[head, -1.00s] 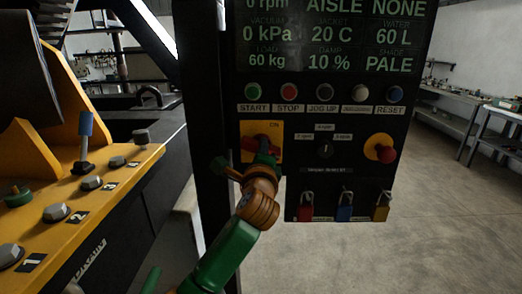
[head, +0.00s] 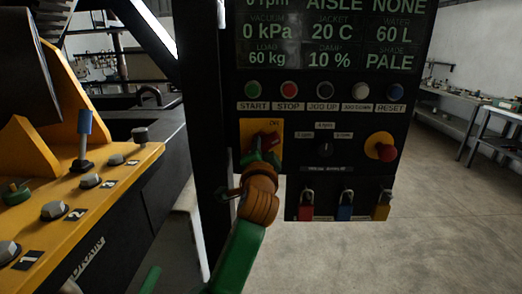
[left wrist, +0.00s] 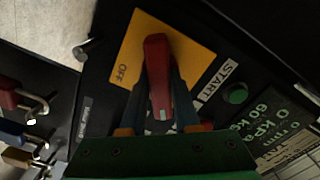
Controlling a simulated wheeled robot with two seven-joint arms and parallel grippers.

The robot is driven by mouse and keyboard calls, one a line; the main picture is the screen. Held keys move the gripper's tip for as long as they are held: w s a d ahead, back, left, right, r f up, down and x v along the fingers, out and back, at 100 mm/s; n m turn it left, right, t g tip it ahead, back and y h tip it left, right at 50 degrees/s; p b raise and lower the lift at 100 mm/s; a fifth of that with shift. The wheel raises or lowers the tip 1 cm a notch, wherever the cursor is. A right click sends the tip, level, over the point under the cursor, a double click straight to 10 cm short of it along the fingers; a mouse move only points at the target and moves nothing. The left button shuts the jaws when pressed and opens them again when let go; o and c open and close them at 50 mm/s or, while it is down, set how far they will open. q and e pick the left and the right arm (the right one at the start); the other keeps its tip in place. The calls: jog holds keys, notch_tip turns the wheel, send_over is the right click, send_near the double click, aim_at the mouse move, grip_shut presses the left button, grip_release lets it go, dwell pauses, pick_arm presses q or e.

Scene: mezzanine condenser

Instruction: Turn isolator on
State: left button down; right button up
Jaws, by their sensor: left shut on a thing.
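The isolator is a red handle (head: 266,137) on a yellow plate (head: 247,131), low on the left of the black control panel. An "ON" label shows above the handle. In the head view the handle is tilted, its right end higher. It also shows in the left wrist view (left wrist: 157,75), with "OFF" on the plate (left wrist: 188,45) to its left. My left gripper (head: 260,157) reaches up from below and is shut on the handle, one finger on each side in the left wrist view (left wrist: 157,108). It hides part of the handle. My right gripper is not in view.
Push buttons, including a green START button (head: 252,90), sit above the isolator. A red emergency knob (head: 386,151) and a black selector (head: 324,147) are to its right. Padlocks hang below, one red (head: 306,210). A yellow machine (head: 110,185) stands at left. Open floor lies right.

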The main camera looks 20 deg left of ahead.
pick_arm(q)
jog(key=shift+r+n, duration=0.15)
jog(key=shift+n, duration=0.95)
jog(key=c, duration=0.9)
grip_release()
jog(key=shift+o, duration=1.3)
jog(key=b+v, duration=0.3)
jog(key=v, duration=0.4)
